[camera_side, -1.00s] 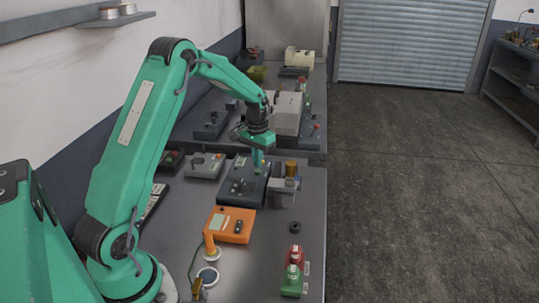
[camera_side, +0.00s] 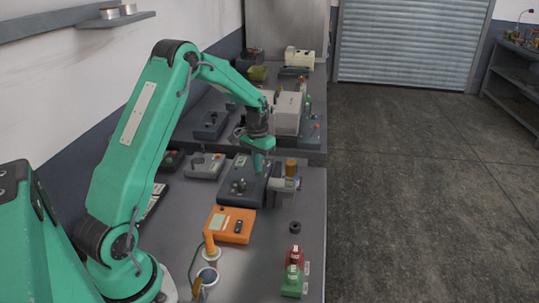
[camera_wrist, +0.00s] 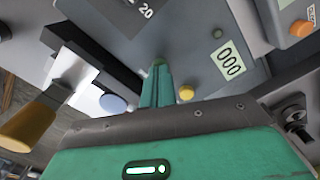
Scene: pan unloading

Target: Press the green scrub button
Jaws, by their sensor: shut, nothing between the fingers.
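My gripper shows in the side view (camera_side: 259,168) and in the wrist view (camera_wrist: 159,72). Its two green fingers are shut together with nothing between them. They point down over the far right part of a dark grey control box (camera_side: 234,196), which also fills the upper wrist view (camera_wrist: 190,35). A rounded dark green tip shows at the finger ends in the wrist view. I cannot tell whether it is the green scrub button or part of the fingers, nor whether the fingers touch the box. A yellow button (camera_wrist: 186,92) sits just right of the fingers.
A metal fixture with an amber knob (camera_side: 291,167) stands close to the right of the gripper. An orange box (camera_side: 231,225) is nearer the camera. A red item (camera_side: 295,258) and a green item (camera_side: 291,282) stand at the front right. The bench's right edge is close by.

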